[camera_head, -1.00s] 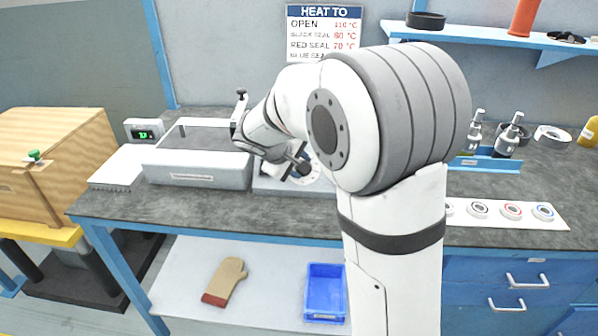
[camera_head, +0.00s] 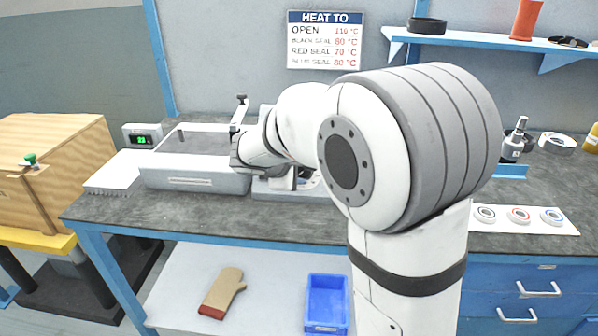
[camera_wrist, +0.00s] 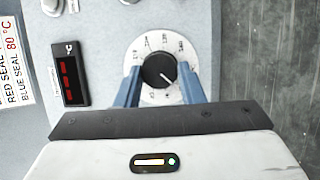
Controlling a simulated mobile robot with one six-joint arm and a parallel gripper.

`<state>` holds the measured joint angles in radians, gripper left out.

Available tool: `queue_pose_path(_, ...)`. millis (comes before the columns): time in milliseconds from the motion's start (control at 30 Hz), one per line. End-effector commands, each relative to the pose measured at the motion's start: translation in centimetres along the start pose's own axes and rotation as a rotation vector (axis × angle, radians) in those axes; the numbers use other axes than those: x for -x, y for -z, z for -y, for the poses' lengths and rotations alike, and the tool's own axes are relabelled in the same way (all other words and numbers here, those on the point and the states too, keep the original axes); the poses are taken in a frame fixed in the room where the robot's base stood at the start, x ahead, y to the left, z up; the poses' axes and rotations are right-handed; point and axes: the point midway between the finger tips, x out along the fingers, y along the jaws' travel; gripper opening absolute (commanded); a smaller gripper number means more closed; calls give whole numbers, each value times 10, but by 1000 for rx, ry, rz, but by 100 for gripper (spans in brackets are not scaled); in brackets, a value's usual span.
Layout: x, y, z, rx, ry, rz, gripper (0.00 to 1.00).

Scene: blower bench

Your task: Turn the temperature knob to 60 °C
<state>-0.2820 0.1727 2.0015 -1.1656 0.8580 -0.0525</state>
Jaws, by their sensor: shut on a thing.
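The temperature knob (camera_wrist: 157,70) is a round black knob with a white pointer line, on a white dial (camera_wrist: 146,44) with printed numbers. In the wrist view the pointer aims to the lower right; the numbers are too blurred to read. My gripper (camera_wrist: 159,76) has its two blue fingers on either side of the knob, shut on it. A black display (camera_wrist: 69,76) marked °C, with red digits I cannot read clearly, sits left of the dial. In the head view my arm hides the knob and most of the grey control panel (camera_head: 268,187).
A grey flat-topped unit (camera_head: 195,182) stands left of the panel, with a small green-lit display (camera_head: 142,137) behind it. A wall sign (camera_head: 324,40) lists heating temperatures. Several ringed seals lie on a white strip (camera_head: 500,226) at right. The bench front (camera_head: 200,217) is clear.

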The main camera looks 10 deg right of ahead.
Motion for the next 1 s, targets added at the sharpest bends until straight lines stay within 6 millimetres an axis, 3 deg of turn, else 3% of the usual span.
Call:
queue_pose_path(267,0,0,-1,1,-2,1,12)
queue_pose_path(300,0,0,-1,1,-2,1,37)
queue_pose_path(533,0,0,-1,0,-1,0,55)
queue_pose_path(833,3,0,-1,0,-1,-1,57)
queue_pose_path(1000,27,0,-2,0,-3,-3,57)
